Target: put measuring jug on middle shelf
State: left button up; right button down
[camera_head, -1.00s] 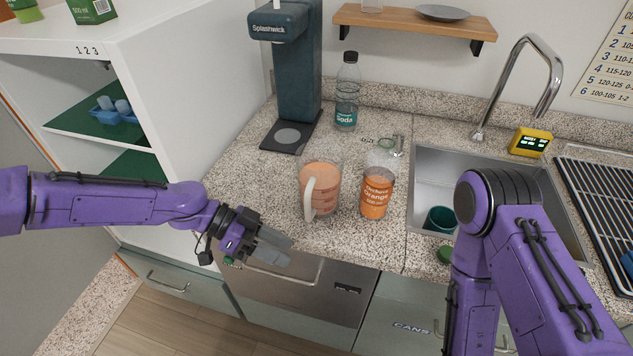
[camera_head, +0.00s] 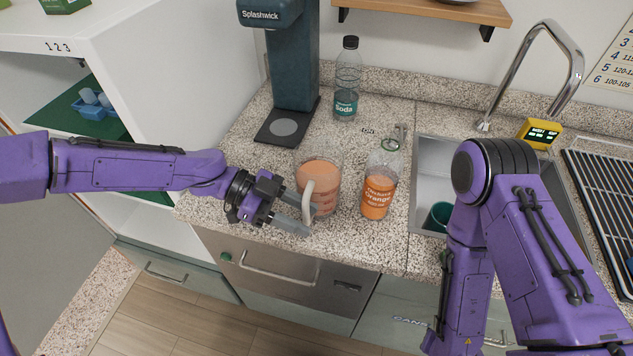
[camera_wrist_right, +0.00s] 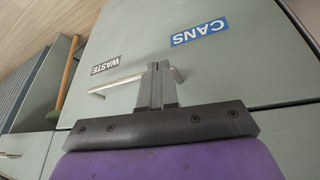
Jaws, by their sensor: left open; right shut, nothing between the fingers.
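The measuring jug (camera_head: 322,183) stands upright on the granite counter, filled with orange liquid, its pale handle facing the front left. My left gripper (camera_head: 306,214) is open at the handle, with its fingers around or beside it; I cannot tell which. My right gripper (camera_wrist_right: 157,86) is shut and empty in front of the cabinet door, in the right wrist view.
An orange bottle (camera_head: 379,182) stands close to the right of the jug. A soda bottle (camera_head: 346,80) and a Splashwick machine (camera_head: 290,70) stand behind. A sink (camera_head: 425,165) with a tap (camera_head: 545,75) is at the right.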

pick_arm(q)
jog(key=x, duration=0.3)
jog(key=shift+s+d+f+p, duration=0.1)
jog(key=shift+d+f+p, duration=0.1)
jog(key=shift+p, duration=0.15)
jog(key=shift+a, duration=0.15)
grip_shut()
jog(key=shift+r, duration=0.1)
dwell(0.8)
